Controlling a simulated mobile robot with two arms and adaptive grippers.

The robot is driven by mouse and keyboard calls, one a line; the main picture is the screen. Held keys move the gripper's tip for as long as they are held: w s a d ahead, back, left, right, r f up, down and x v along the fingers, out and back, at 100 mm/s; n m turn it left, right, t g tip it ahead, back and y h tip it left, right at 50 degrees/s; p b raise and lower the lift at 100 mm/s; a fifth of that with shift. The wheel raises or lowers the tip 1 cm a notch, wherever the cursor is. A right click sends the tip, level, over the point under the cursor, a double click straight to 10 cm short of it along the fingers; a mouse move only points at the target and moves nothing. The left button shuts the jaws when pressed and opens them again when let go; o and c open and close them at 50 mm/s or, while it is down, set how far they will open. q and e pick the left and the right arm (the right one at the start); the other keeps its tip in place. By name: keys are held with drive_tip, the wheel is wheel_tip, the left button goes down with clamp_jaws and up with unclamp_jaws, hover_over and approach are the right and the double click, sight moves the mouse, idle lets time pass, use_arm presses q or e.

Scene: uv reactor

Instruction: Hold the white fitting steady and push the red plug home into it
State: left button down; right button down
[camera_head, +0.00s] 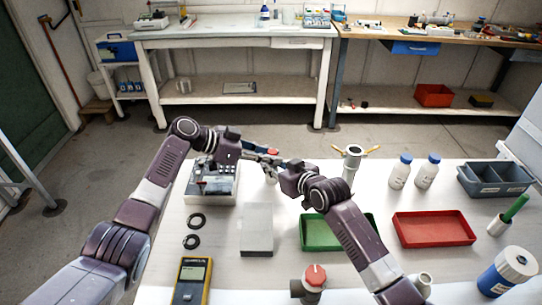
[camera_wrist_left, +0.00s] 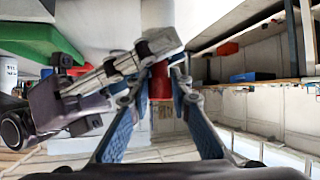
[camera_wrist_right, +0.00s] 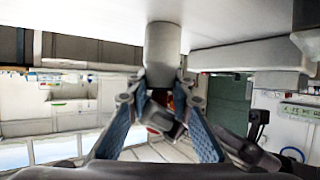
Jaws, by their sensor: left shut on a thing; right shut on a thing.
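The white fitting (camera_head: 271,177) stands upright on the table, mostly hidden behind my right gripper in the head view. In the right wrist view the fitting (camera_wrist_right: 163,48) is a pale cylinder between the shut fingers of my right gripper (camera_wrist_right: 161,82). The red plug (camera_head: 272,151) shows as a small red patch above the fitting. In the left wrist view the plug (camera_wrist_left: 159,84) is between the shut fingers of my left gripper (camera_wrist_left: 160,70). My right gripper's fingers cross in front of the joint, so I cannot tell how deep the plug sits.
A grey block (camera_head: 256,243), a green tray (camera_head: 313,244) and black rings (camera_head: 192,241) lie nearby. A pipe with yellow handles (camera_head: 350,172) stands right of the grippers. A red tray (camera_head: 467,231) and white bottles (camera_head: 399,176) are further right. A control box (camera_head: 207,186) is at left.

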drive_tip(key=shift+s+a+r, duration=0.2)
drive_tip(key=shift+a+r, duration=0.05)
drive_tip(key=shift+a, duration=0.3)
drive_tip(key=c, duration=1.6)
unclamp_jaws()
drive_tip(key=shift+d, duration=0.1)
drive_tip(key=shift+w+d+f, duration=0.1)
drive_tip(key=shift+d, duration=0.05)
drive_tip(key=shift+d, duration=0.15)
